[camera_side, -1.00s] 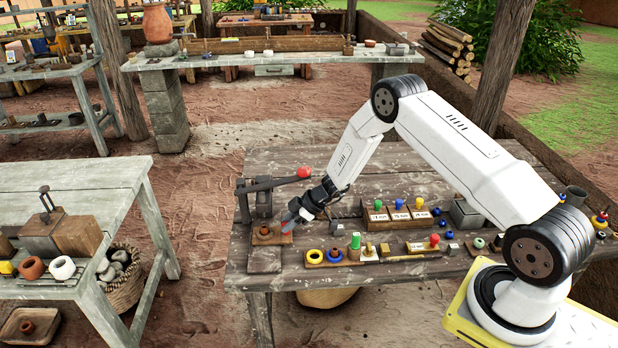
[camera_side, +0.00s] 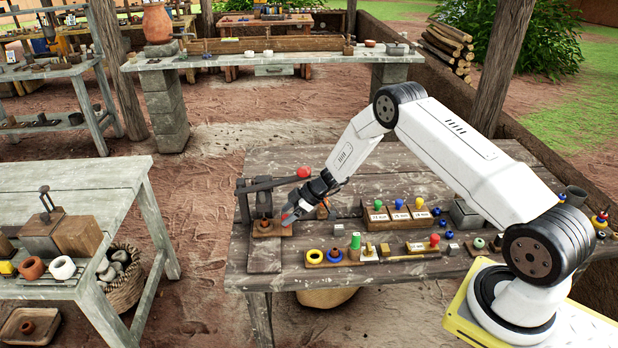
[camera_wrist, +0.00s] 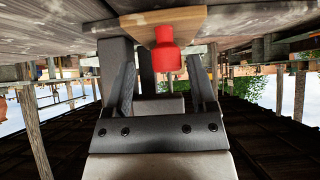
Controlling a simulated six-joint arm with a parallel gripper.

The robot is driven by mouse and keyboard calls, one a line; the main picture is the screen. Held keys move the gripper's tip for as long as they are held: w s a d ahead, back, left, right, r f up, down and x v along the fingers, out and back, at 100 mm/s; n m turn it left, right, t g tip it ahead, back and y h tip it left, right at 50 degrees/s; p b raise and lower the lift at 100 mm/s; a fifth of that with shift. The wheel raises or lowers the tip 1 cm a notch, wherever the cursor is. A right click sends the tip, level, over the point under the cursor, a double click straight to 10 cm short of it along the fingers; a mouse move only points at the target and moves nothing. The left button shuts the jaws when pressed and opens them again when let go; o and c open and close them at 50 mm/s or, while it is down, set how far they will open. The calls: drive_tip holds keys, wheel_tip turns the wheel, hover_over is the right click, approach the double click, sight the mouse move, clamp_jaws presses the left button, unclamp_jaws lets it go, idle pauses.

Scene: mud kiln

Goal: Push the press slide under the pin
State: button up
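The press slide (camera_side: 264,231), a small wooden block with a brown round piece on it, sits on the press's flat base board (camera_side: 265,259). The dark press pin (camera_side: 265,205) hangs just behind and above it.
Right of the press, rings, pegs and coloured knobs stand along the table (camera_side: 345,225). A wooden rack with labelled cards (camera_side: 397,214) and a grey box (camera_side: 466,214) are behind them. The board's front part is clear.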

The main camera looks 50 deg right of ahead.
drive_tip(key=v, duration=0.7)
drive_tip(key=shift+s+r, duration=0.25)
drive_tip(key=shift+r, duration=0.05)
drive_tip(key=shift+d, duration=0.1)
idle(0.5)
drive_tip(key=s+a+r+m+g+h, duration=0.1)
drive_tip(key=s+a+r+m+h, duration=0.1)
drive_tip(key=s, duration=0.6)
drive_tip(key=s+a+r+m+g+h, duration=0.1)
drive_tip(key=s+a+r+m+h, duration=0.1)
drive_tip(key=s+a+r+m, duration=0.2)
drive_tip(key=s+a+r+m+g+h, duration=0.1)
drive_tip(key=s+a+r+m+h, duration=0.1)
drive_tip(key=s+a+r, duration=0.4)
drive_tip(key=s+r+m, duration=0.1)
drive_tip(key=s+r, duration=0.2)
drive_tip(key=s, duration=0.4)
drive_tip(key=shift+a+g, duration=0.15)
drive_tip(key=shift+g, duration=0.25)
